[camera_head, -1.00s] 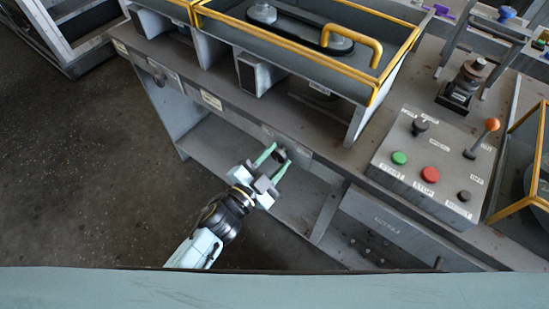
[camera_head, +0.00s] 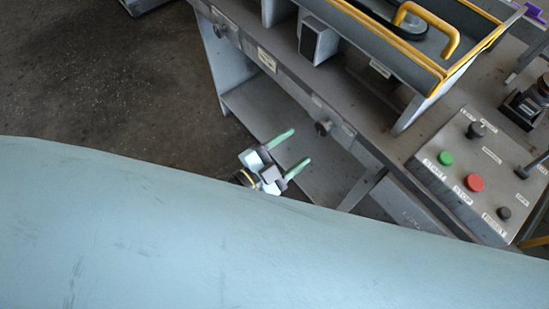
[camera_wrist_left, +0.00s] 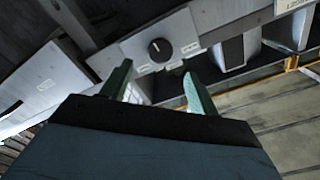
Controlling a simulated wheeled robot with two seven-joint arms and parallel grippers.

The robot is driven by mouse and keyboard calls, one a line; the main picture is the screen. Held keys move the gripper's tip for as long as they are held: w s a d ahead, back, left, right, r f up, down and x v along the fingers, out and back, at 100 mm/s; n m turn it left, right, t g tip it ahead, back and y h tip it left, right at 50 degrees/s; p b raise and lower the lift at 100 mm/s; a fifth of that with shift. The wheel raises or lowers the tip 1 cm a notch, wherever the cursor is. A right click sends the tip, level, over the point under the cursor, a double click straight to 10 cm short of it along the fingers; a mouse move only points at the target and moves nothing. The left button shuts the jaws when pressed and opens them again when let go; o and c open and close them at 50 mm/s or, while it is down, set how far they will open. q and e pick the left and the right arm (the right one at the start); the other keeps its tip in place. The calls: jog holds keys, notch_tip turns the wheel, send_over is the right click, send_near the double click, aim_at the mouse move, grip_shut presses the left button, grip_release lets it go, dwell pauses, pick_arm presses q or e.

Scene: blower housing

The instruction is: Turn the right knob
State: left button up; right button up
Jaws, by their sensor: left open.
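The right knob (camera_head: 323,128) is a dark round knob on the front rail of the grey bench, right of another dark knob (camera_head: 220,30). In the left wrist view the right knob (camera_wrist_left: 160,47) is a black dial with a pale mark, on a light plate with small labels. My left gripper (camera_head: 298,148) has green fingers. It is open and empty, apart from the knob, with its fingers pointing toward it. In the left wrist view the fingertips (camera_wrist_left: 157,70) lie below the knob in the picture. My right gripper is not in view.
A control box with a green button (camera_head: 445,158) and a red button (camera_head: 474,183) sits on the bench at right. A yellow-edged tray (camera_head: 432,68) stands above the rail. A lower shelf (camera_head: 262,112) lies under it. Open floor is at left.

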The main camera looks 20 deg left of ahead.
pick_arm(q)
jog(key=v, duration=0.5)
jog(key=shift+s+a, duration=0.2)
jog(key=shift+s, duration=0.05)
jog(key=s+a+f+n+g+y, duration=0.2)
jog(key=a+f+y, duration=0.1)
jog(key=f, duration=0.5)
jog(key=s+a+f+n+g+y, duration=0.1)
jog(key=s+a+f+n+y, duration=0.2)
jog(key=f, duration=0.6)
jog(key=s+a+f+n+g+y, duration=0.15)
jog(key=a+f, duration=0.25)
jog(key=f, duration=0.4)
jog(key=s+a+f+n+g+y, duration=0.1)
jog(key=s+a+f+n+g, duration=0.2)
jog(key=s+f, duration=0.4)
jog(key=s+a+f+n+g+y, duration=0.2)
jog(key=s+f+g, duration=0.4)
jog(key=s, duration=0.8)
jog(key=shift+a+f+n, duration=0.55)
jog(key=shift+a+f, duration=0.05)
jog(key=shift+a, duration=0.55)
